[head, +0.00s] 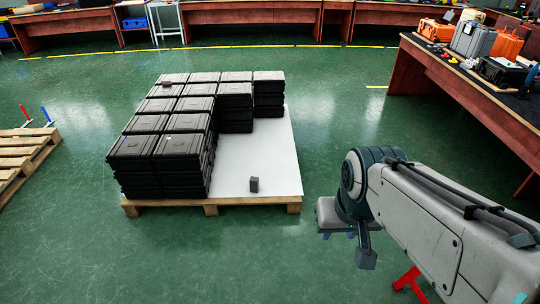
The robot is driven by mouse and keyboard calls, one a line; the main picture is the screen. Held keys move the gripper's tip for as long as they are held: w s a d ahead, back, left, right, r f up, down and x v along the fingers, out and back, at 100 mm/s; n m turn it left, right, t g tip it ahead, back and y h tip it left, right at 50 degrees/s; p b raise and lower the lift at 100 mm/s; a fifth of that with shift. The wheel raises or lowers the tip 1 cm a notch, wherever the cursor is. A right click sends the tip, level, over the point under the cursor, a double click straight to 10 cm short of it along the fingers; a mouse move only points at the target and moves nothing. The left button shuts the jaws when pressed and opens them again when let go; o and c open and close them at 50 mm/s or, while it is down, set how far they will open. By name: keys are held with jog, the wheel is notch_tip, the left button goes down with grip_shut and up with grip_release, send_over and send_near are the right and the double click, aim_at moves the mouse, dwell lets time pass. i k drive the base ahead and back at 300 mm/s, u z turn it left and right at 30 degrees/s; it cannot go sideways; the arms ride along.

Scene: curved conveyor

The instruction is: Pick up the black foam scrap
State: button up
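A small dark grey-black block, which looks like the black foam scrap (254,184), stands upright on the bare white sheet near the front edge of the pallet. My gripper (338,234) hangs at the end of my arm, right of the pallet and apart from the block. Its fingers are small and partly hidden by my wrist, so I cannot tell whether they are open or shut. I see nothing held in it.
Stacked black cases (180,143) fill the left and back of the wooden pallet (211,209). Another pallet (20,152) lies at left. A cluttered workbench (465,95) stands at right. Green floor around is open.

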aim_at(254, 181)
jog(key=z, duration=0.35)
jog(key=i, duration=1.55)
jog(key=u, duration=0.25)
jog(key=i, duration=1.1)
jog(key=u, duration=0.35)
